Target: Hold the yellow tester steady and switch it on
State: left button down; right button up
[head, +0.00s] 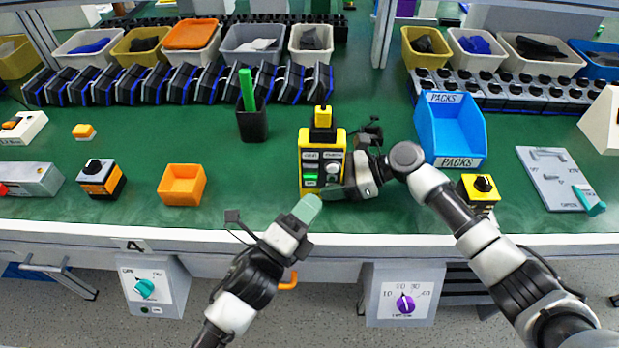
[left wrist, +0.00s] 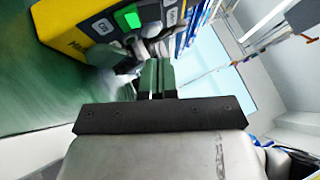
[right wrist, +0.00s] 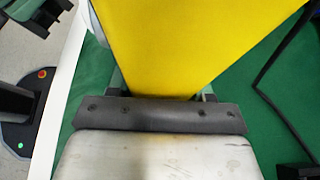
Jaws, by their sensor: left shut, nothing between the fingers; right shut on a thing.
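The yellow tester (head: 309,141) stands upright near the front of the green bench, with dark panels, a grey knob and a lit green button (head: 310,180) on its face. My right gripper (head: 337,192) is shut on the tester's lower right part; in the right wrist view the yellow body (right wrist: 190,45) fills the space between the fingers. My left gripper (head: 308,208) is shut and empty, just in front of the tester's lower front. In the left wrist view the closed fingertips (left wrist: 157,75) are close to the tester (left wrist: 75,20) and its lit green button (left wrist: 128,17).
An orange bin (head: 182,185) and a black-orange switch box (head: 101,178) stand to the left. A blue PACKS bin (head: 450,130) and a yellow-black switch box (head: 479,190) stand to the right. A black cup (head: 252,123) with a green stick is behind. Bench front edge (head: 220,238) is close.

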pick_arm(q)
jog(key=s, duration=0.2)
jog(key=shift+s+r, duration=0.2)
jog(key=shift+s, duration=0.15)
pick_arm(e)
jog(key=o, duration=1)
jog(key=shift+o, duration=0.2)
